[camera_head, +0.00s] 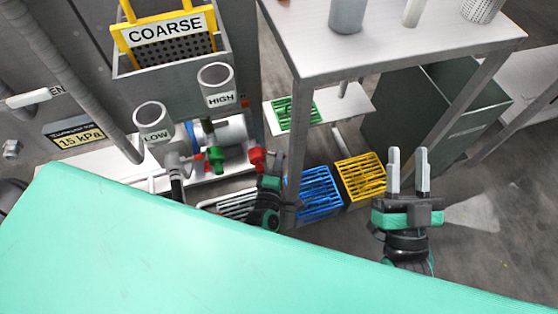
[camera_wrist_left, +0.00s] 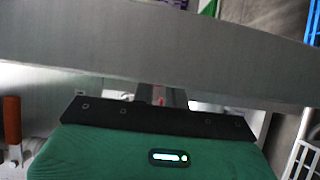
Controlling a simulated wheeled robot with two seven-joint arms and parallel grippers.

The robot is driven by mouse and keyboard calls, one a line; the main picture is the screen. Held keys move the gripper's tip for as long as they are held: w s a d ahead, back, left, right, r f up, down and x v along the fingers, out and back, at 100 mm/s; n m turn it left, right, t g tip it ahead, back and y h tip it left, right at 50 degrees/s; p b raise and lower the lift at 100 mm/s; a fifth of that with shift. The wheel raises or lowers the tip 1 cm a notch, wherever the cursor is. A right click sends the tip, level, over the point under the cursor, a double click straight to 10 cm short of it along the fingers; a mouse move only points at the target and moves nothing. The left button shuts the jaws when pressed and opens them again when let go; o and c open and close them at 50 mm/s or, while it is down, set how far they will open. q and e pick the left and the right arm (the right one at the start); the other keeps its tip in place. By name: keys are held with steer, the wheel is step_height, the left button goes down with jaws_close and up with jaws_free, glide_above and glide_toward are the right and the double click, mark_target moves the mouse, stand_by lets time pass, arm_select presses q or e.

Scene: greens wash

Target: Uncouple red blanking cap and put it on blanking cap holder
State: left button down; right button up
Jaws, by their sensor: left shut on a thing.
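The red blanking cap (camera_head: 257,158) is at the right end of the grey pipe fittings, below the HIGH cup in the head view. My left gripper (camera_head: 265,162) is at the cap and shut on it; its fingertips are mostly hidden there. In the left wrist view a bit of red (camera_wrist_left: 162,101) shows between the fingers, while a broad grey surface (camera_wrist_left: 150,55) hides most of the rest. I cannot tell whether the cap still touches the fitting. My right gripper (camera_head: 408,172) is open and empty, with its fingers upright and apart. I cannot make out the cap holder.
A green valve part (camera_head: 215,156) and a grey cylinder (camera_head: 232,129) are close left of the cap. A table leg (camera_head: 296,140) stands just right of my left gripper. Blue (camera_head: 318,192) and yellow (camera_head: 361,178) crates sit on the floor. A mint-green surface (camera_head: 200,255) fills the foreground.

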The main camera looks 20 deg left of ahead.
arm_select(q)
steer(key=c, duration=1.4)
jaws_free()
steer(key=shift+a, duration=0.15)
